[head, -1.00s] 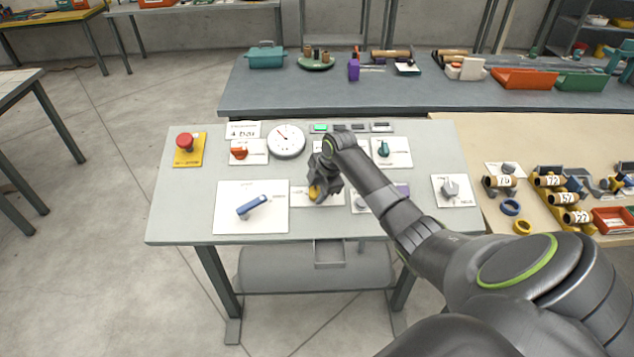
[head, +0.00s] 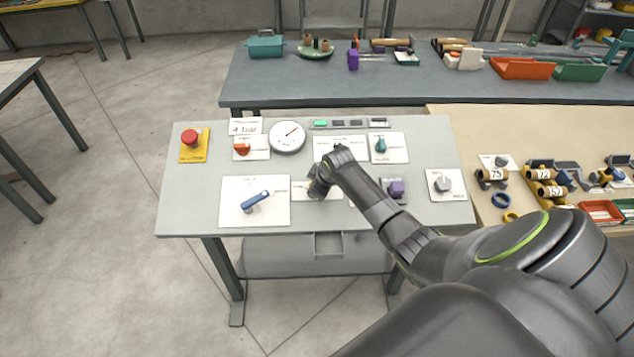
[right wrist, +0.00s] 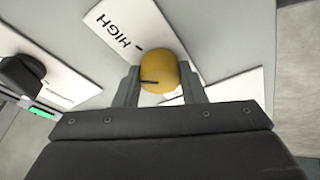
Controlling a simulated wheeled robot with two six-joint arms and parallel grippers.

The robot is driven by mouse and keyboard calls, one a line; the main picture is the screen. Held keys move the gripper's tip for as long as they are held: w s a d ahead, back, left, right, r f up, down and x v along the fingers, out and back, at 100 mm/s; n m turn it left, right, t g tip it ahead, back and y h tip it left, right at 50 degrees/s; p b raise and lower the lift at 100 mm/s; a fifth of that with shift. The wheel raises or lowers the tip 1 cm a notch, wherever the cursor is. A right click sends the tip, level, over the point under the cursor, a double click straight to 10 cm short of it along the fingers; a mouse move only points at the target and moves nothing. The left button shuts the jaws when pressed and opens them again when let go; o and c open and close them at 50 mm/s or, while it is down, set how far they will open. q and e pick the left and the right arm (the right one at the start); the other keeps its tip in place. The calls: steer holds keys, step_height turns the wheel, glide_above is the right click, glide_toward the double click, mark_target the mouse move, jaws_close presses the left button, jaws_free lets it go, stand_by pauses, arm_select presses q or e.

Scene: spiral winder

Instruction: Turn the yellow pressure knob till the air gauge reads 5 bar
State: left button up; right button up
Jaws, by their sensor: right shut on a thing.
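The yellow pressure knob (right wrist: 160,72) sits on a white card lettered HIGH, with a dark mark line on its face. My right gripper (right wrist: 158,88) is shut on it, one finger on each side. My left gripper is not in view.
The panel table (head: 190,210) also carries a red button (head: 192,137), an orange knob (head: 242,147), a blue lever (head: 256,201), a teal knob (head: 381,145), a purple knob (head: 396,188) and a grey knob (head: 443,184). A green indicator (head: 320,124) is lit.

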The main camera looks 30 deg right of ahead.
steer(key=shift+m, duration=0.6)
steer(key=o, duration=1)
steer(key=shift+s+r, duration=0.25)
steer(key=shift+r, duration=0.2)
steer(key=b+v, duration=0.2)
steer(key=v, duration=1.4)
steer(key=shift+s+a+b, duration=0.2)
steer(key=shift+s+b, duration=0.05)
steer(key=shift+b, duration=0.05)
